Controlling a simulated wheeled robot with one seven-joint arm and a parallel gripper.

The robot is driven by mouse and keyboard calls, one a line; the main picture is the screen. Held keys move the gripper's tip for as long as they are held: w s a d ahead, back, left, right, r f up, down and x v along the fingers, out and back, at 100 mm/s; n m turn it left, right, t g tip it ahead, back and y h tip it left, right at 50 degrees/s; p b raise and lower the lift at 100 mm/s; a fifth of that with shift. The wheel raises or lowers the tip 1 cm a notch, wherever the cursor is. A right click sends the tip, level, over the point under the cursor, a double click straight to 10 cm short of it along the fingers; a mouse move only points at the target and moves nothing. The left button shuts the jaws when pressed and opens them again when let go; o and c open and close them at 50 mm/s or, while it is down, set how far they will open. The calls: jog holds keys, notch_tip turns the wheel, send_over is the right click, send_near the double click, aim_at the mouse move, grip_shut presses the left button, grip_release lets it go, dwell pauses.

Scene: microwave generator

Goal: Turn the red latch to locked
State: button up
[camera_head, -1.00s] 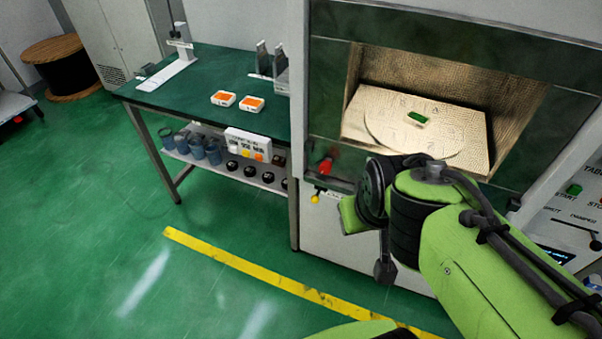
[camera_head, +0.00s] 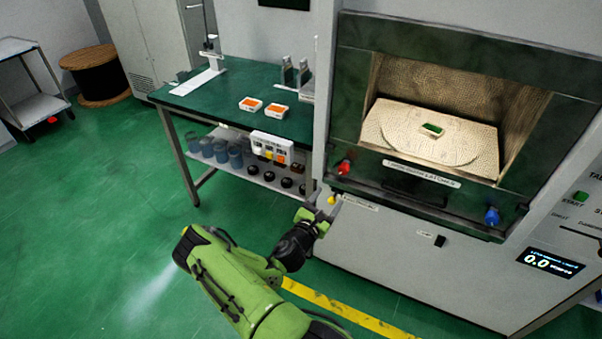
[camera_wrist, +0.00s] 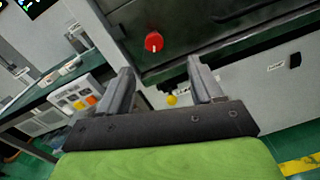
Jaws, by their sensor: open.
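The red latch (camera_head: 344,167) is a small knob at the lower left of the microwave chamber's front frame. In the wrist view the red latch (camera_wrist: 154,42) shows a pale mark on its lower part, and it lies beyond and above the gap between my fingers. My gripper (camera_head: 332,203) is open and empty, a little below and left of the latch and apart from it. In the wrist view both fingers of my gripper (camera_wrist: 160,72) are spread toward the cabinet front. A yellow knob (camera_wrist: 171,100) shows between the fingers, below the latch.
A blue latch (camera_head: 492,216) sits at the frame's lower right. The open chamber (camera_head: 400,110) holds a turntable with a small green piece. A green-topped bench (camera_head: 215,90) with a shelf stands to the left. The floor in front is clear.

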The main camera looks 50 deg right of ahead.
aim_at(342, 171)
jog(key=shift+n+t, duration=0.5)
jog(key=shift+n, duration=0.3)
jog(key=w+d, duration=0.1)
jog(key=d, duration=0.4)
jog(key=w+d, duration=0.1)
jog(key=d, duration=0.4)
jog(key=w+d+f+b, duration=0.1)
jog(key=d, duration=0.4)
jog(key=shift+w+d, duration=0.1)
jog(key=shift+w, duration=0.1)
jog(key=c, duration=1.1)
jog(key=shift+o, duration=0.2)
